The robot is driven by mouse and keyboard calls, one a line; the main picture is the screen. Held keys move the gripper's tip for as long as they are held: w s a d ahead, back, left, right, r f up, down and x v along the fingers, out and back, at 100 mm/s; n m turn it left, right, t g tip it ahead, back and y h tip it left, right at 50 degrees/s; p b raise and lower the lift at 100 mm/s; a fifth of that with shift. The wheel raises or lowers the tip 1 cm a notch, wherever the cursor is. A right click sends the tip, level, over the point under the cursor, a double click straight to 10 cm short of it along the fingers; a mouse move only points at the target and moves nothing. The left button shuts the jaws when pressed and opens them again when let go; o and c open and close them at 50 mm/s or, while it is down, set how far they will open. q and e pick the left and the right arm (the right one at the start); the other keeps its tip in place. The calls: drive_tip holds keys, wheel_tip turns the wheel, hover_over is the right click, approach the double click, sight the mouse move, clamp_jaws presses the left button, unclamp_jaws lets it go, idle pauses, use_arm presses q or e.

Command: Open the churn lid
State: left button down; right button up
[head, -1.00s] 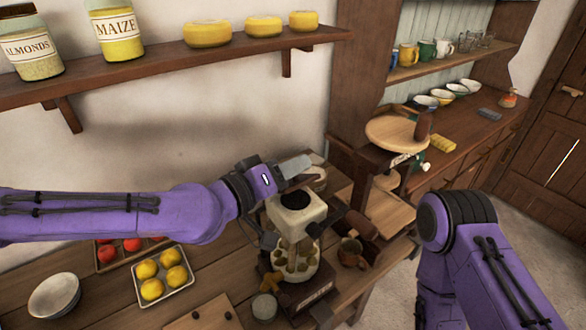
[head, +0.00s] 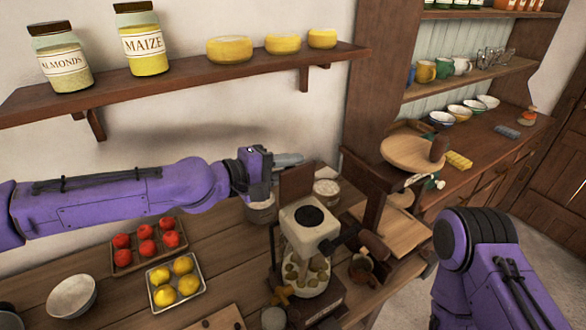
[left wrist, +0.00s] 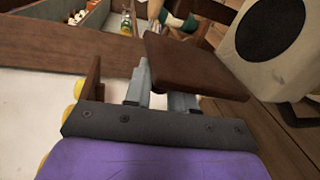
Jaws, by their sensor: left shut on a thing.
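The churn (head: 301,226) is a cream-coloured body with a round black opening on top and a clear jar of pale lumps beneath. It stands on the wooden counter. Its lid (head: 296,182) is a dark brown wooden panel, standing up behind the opening. My left gripper (head: 288,160) is at the lid's upper edge. In the left wrist view, the left gripper's grey fingers (left wrist: 160,88) are at the edge of the brown lid (left wrist: 195,66), shut on it. The black opening (left wrist: 270,28) is uncovered beside it. My right gripper is out of view; only its arm shows.
A tray of red fruit (head: 118,271) and a tray of yellow fruit (head: 152,296) lie left of the churn. A white bowl (head: 72,296) stands further left. A shelf (head: 185,84) runs above my left arm.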

use_arm(q)
drive_tip(key=shift+w+a+f+n, duration=0.2)
drive_tip(key=shift+w+n, duration=0.15)
drive_tip(key=shift+n, duration=0.15)
drive_tip(key=c, duration=1)
unclamp_jaws()
drive_tip(key=v, duration=1)
drive_tip(key=shift+a+b, duration=0.25)
drive_tip(key=shift+b, duration=0.15)
